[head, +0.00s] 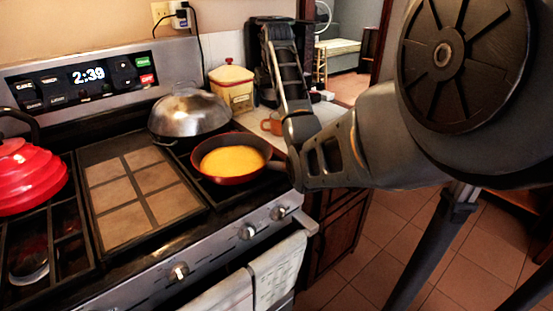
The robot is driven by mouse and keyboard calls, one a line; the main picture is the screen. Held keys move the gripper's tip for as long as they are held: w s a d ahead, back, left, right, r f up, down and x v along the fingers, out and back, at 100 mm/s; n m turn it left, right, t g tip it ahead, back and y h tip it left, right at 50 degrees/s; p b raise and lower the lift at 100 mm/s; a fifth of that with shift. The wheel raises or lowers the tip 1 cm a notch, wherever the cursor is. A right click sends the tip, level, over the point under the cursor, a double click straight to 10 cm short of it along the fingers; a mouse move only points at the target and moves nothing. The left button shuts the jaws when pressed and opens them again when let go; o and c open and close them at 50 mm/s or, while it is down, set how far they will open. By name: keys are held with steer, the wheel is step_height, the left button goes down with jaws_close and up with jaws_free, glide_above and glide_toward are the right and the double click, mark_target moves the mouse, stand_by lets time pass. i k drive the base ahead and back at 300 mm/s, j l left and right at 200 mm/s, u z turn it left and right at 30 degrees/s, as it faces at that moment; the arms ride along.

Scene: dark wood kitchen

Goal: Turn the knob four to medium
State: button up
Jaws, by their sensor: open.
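The stove (200,225) has a silver front panel with knobs. A front-left knob (179,271), a middle knob (247,231) and a right knob (280,212) show in the head view. No readable numbers show, so I cannot tell which is knob four, nor its setting. My gripper (300,150) is at the right end of the stove, higher in the picture than the right knob. It appears apart from the knobs. It is open, with no object seen in it. Its fingertips are hard to make out against the dark appliance behind.
A red pan (227,179) with yellow contents sits at the right, close to my gripper in the picture. A silver domed lid (188,111) is behind it, and a red pot (28,178) is at the left. Towels (278,268) hang below the knobs. Tiled floor is open at right.

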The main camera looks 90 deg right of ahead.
mark_target(278, 213)
steer(key=k+j, duration=0.2)
steer(key=j, duration=0.15)
steer(key=k+j, duration=0.15)
steer(key=j, duration=0.2)
steer(key=k+j, duration=0.2)
steer(key=j, duration=0.15)
steer(key=k+j, duration=0.2)
steer(key=j, duration=0.15)
steer(key=k+j, duration=0.15)
steer(key=j, duration=0.2)
